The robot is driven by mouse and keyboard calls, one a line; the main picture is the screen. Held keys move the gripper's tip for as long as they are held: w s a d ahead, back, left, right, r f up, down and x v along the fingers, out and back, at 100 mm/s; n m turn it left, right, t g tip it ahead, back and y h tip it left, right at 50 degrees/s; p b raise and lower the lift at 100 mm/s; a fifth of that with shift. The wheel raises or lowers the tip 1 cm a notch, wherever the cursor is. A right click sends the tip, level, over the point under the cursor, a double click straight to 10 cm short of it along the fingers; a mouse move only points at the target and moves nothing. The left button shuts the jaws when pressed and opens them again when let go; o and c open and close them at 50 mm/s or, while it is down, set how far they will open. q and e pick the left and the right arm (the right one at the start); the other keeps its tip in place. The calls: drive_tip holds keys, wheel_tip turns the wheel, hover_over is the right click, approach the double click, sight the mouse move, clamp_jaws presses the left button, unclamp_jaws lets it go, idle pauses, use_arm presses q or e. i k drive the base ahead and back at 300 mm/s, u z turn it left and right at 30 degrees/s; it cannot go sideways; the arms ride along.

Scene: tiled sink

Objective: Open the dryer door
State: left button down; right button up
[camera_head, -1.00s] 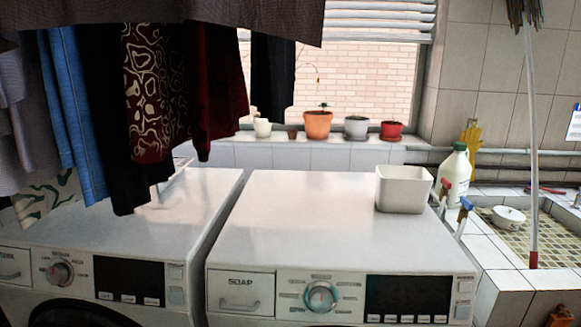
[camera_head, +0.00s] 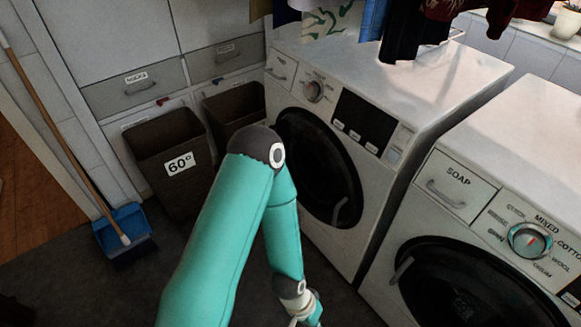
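The left machine (camera_head: 468,72) is white, with a round dark door (camera_head: 318,165) on its front. That door is shut, and a handle (camera_head: 341,210) shows at its lower right edge. The right machine, marked SOAP on its drawer (camera_head: 452,187), also has a round dark door (camera_head: 470,285), shut and cut off by the frame, with a handle (camera_head: 401,269) at its left. I cannot read which machine is the dryer. My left arm bends down in front of the left machine. Its wrist reaches the bottom edge, and the gripper fingers are out of frame. My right gripper is not in view.
Two dark bins (camera_head: 168,150) (camera_head: 237,106) stand left of the machines under cabinet drawers. A blue dustpan (camera_head: 124,229) and a broom handle (camera_head: 62,140) are at the far left. Clothes (camera_head: 420,25) hang over the left machine. Dark floor is free in front.

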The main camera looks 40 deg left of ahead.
sight(324, 183)
drive_tip(key=u, duration=1.4)
drive_tip(key=k, duration=0.5)
drive_tip(key=u, duration=0.1)
drive_tip(key=i, duration=0.65)
drive_tip(key=z, duration=0.25)
